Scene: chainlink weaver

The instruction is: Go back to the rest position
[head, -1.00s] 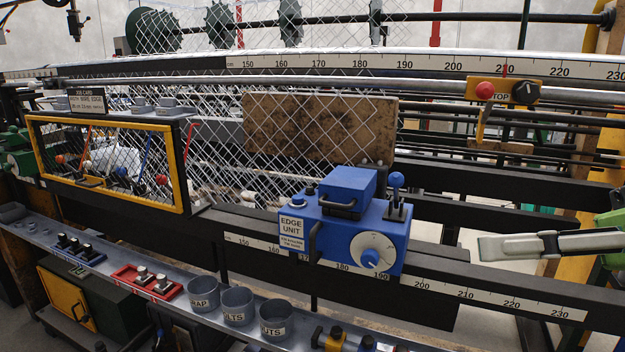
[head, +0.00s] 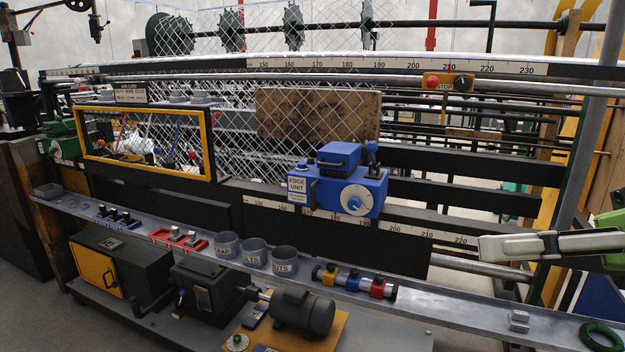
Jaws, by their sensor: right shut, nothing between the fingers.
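My right gripper (head: 537,246) comes in from the right edge in the head view, with pale fingers pointing left. It is shut and empty, in front of the dark lower beam and apart from the machine parts. The blue edge unit (head: 338,190) sits on the lower ruler rail, left of the gripper, with its white dial facing me. Wire mesh (head: 230,120) hangs behind it, with a brown board (head: 318,116) in it. My left gripper is not in view.
A grey shelf (head: 450,303) runs along the front, holding grey cups (head: 254,252), a red tray (head: 178,239) and a green ring (head: 601,336). A red stop button (head: 432,82) is on the upper rail. A grey post (head: 588,120) stands at the right. Floor is clear at lower left.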

